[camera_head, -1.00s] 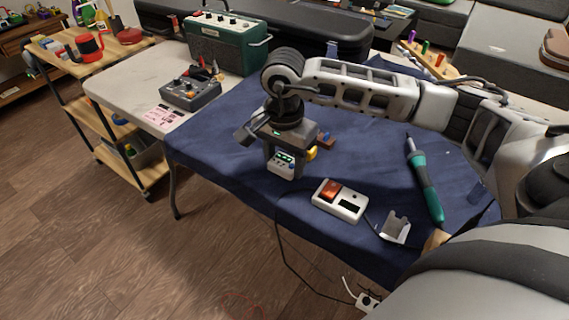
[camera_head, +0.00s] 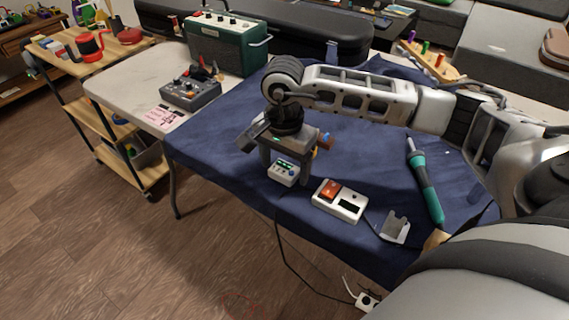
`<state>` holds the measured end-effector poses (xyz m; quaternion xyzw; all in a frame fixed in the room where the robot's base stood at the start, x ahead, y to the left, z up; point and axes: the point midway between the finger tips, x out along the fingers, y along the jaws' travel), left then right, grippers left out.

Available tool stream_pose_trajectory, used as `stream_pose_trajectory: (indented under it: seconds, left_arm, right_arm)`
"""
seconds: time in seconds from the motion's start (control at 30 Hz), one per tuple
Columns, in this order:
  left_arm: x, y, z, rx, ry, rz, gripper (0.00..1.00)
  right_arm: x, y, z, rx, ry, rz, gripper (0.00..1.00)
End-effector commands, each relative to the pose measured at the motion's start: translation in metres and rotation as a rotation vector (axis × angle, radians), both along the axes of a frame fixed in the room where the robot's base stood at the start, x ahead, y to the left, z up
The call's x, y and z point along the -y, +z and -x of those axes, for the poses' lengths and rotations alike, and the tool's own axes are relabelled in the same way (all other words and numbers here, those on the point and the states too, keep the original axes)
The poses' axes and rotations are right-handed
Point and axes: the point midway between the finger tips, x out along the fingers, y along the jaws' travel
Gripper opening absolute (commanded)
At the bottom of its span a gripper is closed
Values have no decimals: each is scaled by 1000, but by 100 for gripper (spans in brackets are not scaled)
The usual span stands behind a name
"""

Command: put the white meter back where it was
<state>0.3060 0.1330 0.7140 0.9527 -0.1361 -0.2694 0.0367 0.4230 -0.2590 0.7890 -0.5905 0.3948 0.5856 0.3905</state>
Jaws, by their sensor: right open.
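A small white meter (camera_head: 283,173) with a green display and a blue knob sits on the blue cloth, near its front edge. My right gripper (camera_head: 285,160) points down over it. Its fingers are spread open, one on each side of the meter's upper part, with a visible gap. The gripper hides part of the meter's back. My left gripper is not in view.
A white box with an orange screen (camera_head: 339,201) lies right of the meter, beside a metal holder (camera_head: 395,227). A green-handled soldering iron (camera_head: 425,182) lies further right. A grey pedal (camera_head: 190,92) and a green amplifier (camera_head: 228,44) stand at the back left.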

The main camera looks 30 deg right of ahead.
Motion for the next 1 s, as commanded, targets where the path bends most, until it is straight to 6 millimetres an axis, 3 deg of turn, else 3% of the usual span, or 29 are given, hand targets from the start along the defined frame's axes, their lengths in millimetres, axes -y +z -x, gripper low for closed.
stream_pose_trajectory:
  seconds: [0.3, 0.5, 0.7, 1.0]
  left_arm:
    - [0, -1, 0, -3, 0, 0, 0]
    - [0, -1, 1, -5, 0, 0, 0]
    - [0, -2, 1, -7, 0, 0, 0]
    - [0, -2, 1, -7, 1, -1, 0]
  right_arm:
    - [-1, 68, -1, 9, 1, 0, 74]
    - [-1, 101, -1, 5, 0, 0, 74]
    - [-1, 115, 0, 3, 0, 1, 74]
    - [-1, 115, 0, 2, 0, 0, 74]
